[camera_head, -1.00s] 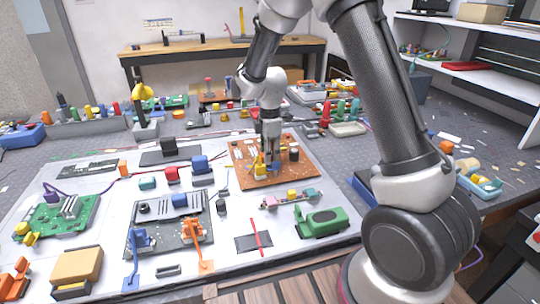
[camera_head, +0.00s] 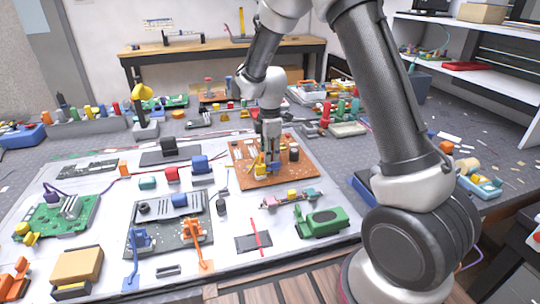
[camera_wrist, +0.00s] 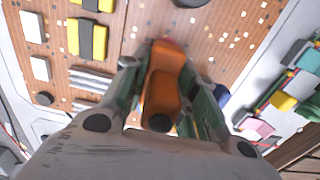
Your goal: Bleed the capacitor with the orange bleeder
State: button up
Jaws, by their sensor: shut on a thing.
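My gripper (camera_head: 267,150) is over the brown circuit board (camera_head: 308,172), pointing down. In the wrist view its fingers (camera_wrist: 163,80) are shut on an orange piece, the orange bleeder (camera_wrist: 161,92). The bleeder's far end is close to the board, and a reddish spot shows there; I cannot tell whether it touches anything. A dark cylinder, which looks like a capacitor (camera_head: 294,152), stands on the board right of my gripper. Blue and yellow parts are partly hidden around the fingers in the head view.
Yellow-and-black parts (camera_wrist: 88,40) and silver fins (camera_wrist: 90,80) stand on the board beside the fingers. A green block (camera_head: 322,221) lies in front of the board.

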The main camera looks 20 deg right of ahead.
jog(key=shift+r, duration=4.05)
